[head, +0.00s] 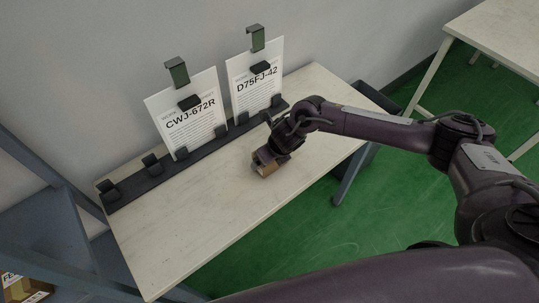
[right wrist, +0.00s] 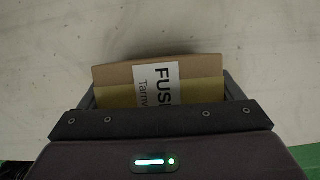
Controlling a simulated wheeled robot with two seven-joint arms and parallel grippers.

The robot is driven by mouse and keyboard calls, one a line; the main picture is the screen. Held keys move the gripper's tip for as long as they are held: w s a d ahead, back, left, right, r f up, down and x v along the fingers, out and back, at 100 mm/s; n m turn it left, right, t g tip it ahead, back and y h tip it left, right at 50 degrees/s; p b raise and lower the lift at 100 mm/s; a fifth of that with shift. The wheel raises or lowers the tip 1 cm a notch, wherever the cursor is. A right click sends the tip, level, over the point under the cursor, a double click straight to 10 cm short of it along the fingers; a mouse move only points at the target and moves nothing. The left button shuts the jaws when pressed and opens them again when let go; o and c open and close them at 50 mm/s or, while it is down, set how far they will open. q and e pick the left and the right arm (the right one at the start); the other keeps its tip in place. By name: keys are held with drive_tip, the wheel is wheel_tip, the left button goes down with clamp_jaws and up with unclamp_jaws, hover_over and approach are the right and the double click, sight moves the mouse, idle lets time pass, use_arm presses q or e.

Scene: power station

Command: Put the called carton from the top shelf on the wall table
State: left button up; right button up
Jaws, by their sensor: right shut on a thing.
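The wall table (head: 215,215) is a pale rectangular table against the grey wall. My right gripper (head: 266,161) reaches in from the right over its front half and points down. It is shut on a small brown carton (head: 266,170). In the right wrist view the carton (right wrist: 115,75) sits between the two dark fingers of the gripper (right wrist: 160,82); its white label shows "FUS" and part of a second line. The pale tabletop lies behind it. I cannot tell whether the carton touches the table. My left gripper is out of view.
A black rail (head: 140,183) along the table's back holds two cards, "CWJ-672R" (head: 186,120) and "D75FJ-42" (head: 256,82). A blue-grey shelf frame (head: 35,225) stands at left, with another carton (head: 22,286) low in it. The table's left half is clear.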

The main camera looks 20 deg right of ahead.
drive_tip(key=shift+f, duration=0.15)
drive_tip(key=o, duration=1)
drive_tip(key=shift+o, duration=0.2)
drive_tip(key=v, duration=1.2)
drive_tip(key=shift+b, duration=0.45)
